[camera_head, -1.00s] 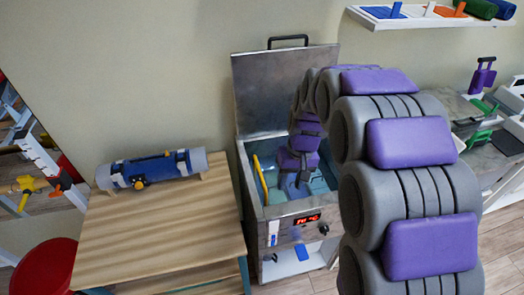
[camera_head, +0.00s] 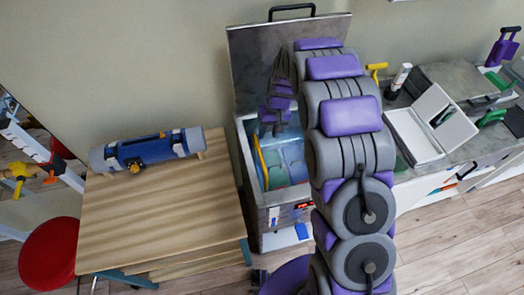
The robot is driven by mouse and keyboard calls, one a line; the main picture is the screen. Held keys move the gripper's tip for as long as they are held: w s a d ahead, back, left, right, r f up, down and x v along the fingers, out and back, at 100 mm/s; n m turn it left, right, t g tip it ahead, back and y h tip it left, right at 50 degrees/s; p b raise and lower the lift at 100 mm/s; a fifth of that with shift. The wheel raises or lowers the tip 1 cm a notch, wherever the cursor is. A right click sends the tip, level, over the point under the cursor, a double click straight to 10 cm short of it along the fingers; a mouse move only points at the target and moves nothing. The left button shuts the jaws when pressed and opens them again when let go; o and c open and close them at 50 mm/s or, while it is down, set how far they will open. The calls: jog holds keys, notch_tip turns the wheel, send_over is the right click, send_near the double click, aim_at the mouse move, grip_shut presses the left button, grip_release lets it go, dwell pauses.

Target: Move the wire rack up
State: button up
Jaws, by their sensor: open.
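An open steel tank (camera_head: 273,216) stands at the middle, its lid (camera_head: 252,65) raised against the wall. Inside are blue-green panels (camera_head: 294,160) and a curved yellow bar (camera_head: 260,163) along the left wall. No wire rack can be clearly made out; whether the yellow bar belongs to one I cannot tell. My gripper (camera_head: 271,131) points down at the tank's back-left part, in front of the lid. It is open, with nothing seen between its fingers. My purple and grey arm covers the tank's right side.
A wooden table (camera_head: 165,215) stands left of the tank, bearing a blue and grey cylinder (camera_head: 146,150). A red stool (camera_head: 48,254) is at far left. A counter at right holds an open white case (camera_head: 430,125) and a bottle (camera_head: 400,77). Wood floor (camera_head: 445,255) is free at lower right.

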aim_at(261, 154)
jog(key=f, duration=0.4)
jog(key=a+f, duration=0.1)
jog(key=f, duration=0.3)
jog(key=a+f+b, duration=0.1)
jog(key=f, duration=0.3)
jog(key=shift+s+a, duration=0.25)
jog(key=shift+s, duration=0.15)
grip_shut()
